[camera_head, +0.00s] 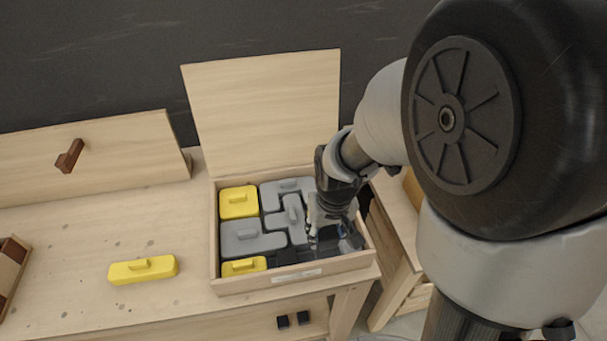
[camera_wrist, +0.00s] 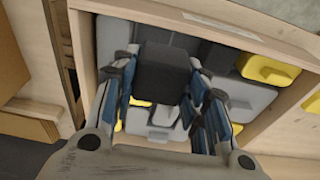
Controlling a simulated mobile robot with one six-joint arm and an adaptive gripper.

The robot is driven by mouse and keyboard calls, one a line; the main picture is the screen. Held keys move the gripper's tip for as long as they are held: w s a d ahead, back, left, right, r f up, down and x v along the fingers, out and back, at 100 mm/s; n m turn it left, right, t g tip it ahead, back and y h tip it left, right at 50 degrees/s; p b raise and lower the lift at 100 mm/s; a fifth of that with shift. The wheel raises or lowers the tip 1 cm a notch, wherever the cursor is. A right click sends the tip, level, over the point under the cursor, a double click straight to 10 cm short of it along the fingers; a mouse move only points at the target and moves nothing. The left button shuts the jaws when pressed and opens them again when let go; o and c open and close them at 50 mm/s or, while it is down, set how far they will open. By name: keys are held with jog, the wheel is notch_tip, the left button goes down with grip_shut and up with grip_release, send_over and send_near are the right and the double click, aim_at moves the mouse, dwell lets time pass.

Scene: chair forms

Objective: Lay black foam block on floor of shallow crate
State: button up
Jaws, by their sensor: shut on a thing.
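The shallow crate (camera_head: 214,232) is a light wooden box on the bench with its lid (camera_head: 265,110) standing open behind it. It holds several grey forms (camera_head: 247,238) and yellow forms (camera_head: 238,203). My gripper (camera_head: 325,238) is low at the crate's front right part, pointing down. In the wrist view, my gripper (camera_wrist: 165,88) is shut on the black foam block (camera_wrist: 163,72), with a blue-and-grey finger on each side. The block is near the labelled front wall (camera_wrist: 225,25). Whether its underside touches the floor is hidden.
A yellow form (camera_head: 143,269) lies on the bench left of the crate. A board with a brown peg (camera_head: 69,156) stands at the back left. A brown tray (camera_head: 12,262) is at the left edge. Another wooden unit (camera_head: 397,225) stands to the right. Much of the left bench is clear.

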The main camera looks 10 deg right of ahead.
aim_at(323, 258)
notch_tip(323, 258, down, 9)
jog(key=b, duration=0.2)
jog(key=shift+b, duration=0.35)
jog(key=shift+r, duration=0.1)
jog(key=shift+f, duration=0.2)
jog(key=o, duration=0.3)
jog(key=shift+o, duration=0.7)
jog(key=shift+r, duration=0.1)
